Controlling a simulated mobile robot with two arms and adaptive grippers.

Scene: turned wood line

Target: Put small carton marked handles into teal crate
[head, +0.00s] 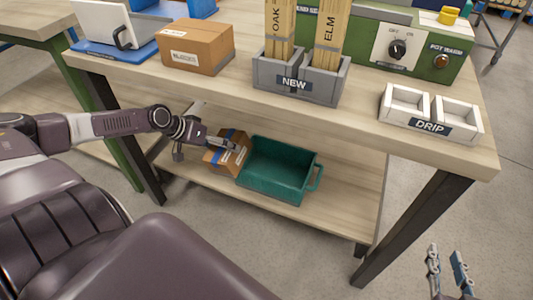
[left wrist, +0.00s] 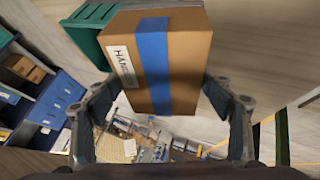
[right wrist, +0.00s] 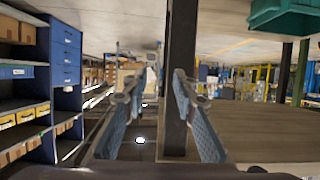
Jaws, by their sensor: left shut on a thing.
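The small brown carton (head: 214,161) has blue tape and shows just left of the teal crate (head: 284,190) on the lower shelf. In the left wrist view the carton (left wrist: 190,60) fills the space between my fingers, its white label partly readable as "HAN". My left gripper (head: 236,146) is shut on it. I cannot tell whether the carton touches the shelf. The crate is open-topped and looks empty where its inside shows; it also shows behind the carton in the left wrist view (left wrist: 88,38). My right gripper (head: 446,256) is open and empty, right of the table.
The lower shelf (head: 325,215) is bare right of the crate. The tabletop above carries a larger carton (head: 197,46), a grey "NEW" bin (head: 322,88) with wood pieces, a white "DRIP" tray (head: 450,108) and a green machine (head: 410,45). A dark table leg (head: 410,228) stands near my right gripper.

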